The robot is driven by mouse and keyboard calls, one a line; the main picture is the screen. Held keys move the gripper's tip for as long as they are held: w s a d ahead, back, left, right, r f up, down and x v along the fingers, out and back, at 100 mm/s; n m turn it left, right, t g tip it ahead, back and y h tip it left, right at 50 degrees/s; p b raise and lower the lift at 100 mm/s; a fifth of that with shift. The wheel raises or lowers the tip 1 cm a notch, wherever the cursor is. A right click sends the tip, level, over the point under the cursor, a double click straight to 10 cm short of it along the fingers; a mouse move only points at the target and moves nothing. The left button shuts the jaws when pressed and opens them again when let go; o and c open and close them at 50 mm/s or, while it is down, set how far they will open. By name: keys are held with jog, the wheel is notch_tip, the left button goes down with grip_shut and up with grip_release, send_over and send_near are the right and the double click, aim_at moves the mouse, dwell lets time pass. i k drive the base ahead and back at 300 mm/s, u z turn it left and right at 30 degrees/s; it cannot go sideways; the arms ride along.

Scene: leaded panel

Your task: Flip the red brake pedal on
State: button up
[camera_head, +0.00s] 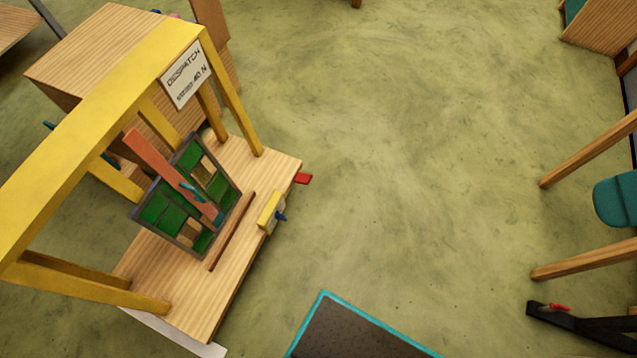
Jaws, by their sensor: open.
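A small flat red pedal (303,178) sticks out from the right corner of a wooden platform (270,160), just above the green floor. It looks like the red brake pedal; whether it is on or off cannot be told from here. A second, smaller red piece (560,307) sits on a black bar at the lower right. My gripper is not in view.
The platform carries a yellow frame (110,120) with a DESPATCH sign (186,74) and a green leaded panel (165,215). A yellow block (269,210) sits at its edge. A teal-edged dark surface (350,335) lies below. Open floor fills the middle.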

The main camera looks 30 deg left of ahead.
aim_at(304, 178)
jog(key=k, duration=0.85)
jog(key=u, duration=1)
jog(key=i, duration=1)
jog(key=u, duration=0.05)
jog(key=k, duration=0.6)
jog(key=z, duration=0.4)
jog(key=i, duration=1.4)
jog(key=u, duration=0.7)
